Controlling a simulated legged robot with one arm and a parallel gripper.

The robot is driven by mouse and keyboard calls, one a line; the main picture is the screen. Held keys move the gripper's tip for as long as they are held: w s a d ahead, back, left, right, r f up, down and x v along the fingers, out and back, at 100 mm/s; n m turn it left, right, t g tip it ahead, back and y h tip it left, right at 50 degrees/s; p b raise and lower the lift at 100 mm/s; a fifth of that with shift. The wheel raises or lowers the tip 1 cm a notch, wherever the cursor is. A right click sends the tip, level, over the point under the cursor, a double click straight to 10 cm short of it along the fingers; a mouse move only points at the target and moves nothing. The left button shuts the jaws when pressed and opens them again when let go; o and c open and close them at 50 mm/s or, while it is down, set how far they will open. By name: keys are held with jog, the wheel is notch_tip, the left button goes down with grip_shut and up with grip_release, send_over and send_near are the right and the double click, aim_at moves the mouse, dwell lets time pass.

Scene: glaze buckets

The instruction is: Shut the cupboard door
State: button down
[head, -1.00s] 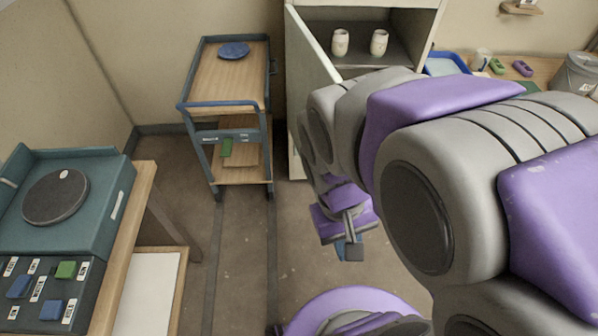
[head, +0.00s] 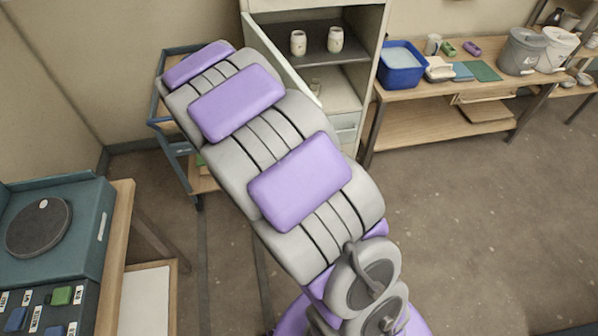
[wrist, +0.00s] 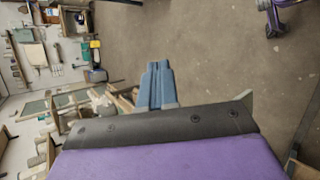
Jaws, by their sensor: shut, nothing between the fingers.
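The pale cupboard (head: 372,62) stands at the back centre in the head view. Its door (head: 277,57) is open, hinged on the left and swung out toward me. Two light cups, a left one (head: 298,42) and a right one (head: 335,39), stand on its upper shelf. My arm reaches up and left across the head view, passing in front of the door's lower part. My gripper is out of sight there. In the wrist view my gripper (wrist: 158,86) shows its blue fingers together, shut with nothing between them. The cupboard cannot be made out in the wrist view.
A trolley (head: 172,141) stands left of the cupboard, partly behind my arm. A bench (head: 440,118) with a blue tub (head: 401,70) and buckets (head: 522,50) is at right. A teal unit (head: 90,215) stands at near left. Floor at right is clear.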

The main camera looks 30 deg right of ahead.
jog(key=w+a+f+n+t+h+p, duration=0.15)
jog(key=w+a+f+h+p, duration=0.25)
jog(key=w+f+h, duration=0.55)
jog(key=w+a+f+t+p, duration=0.1)
jog(key=w+a+f+t, duration=0.15)
jog(key=f, duration=0.25)
jog(key=w+a+f+t+p, duration=0.1)
jog(key=w+a+f+t, duration=0.1)
jog(key=w+a+f, duration=0.25)
jog(key=s+d+b, duration=0.1)
jog(key=d+b, duration=0.1)
jog(key=d, duration=1.3)
jog(key=shift+s+f+n+b, duration=0.2)
jog(key=shift+s+n+b, duration=0.1)
jog(key=shift+n, duration=0.15)
jog(key=shift+a, duration=0.1)
jog(key=shift+a+h, duration=0.1)
jog(key=shift+h, duration=0.15)
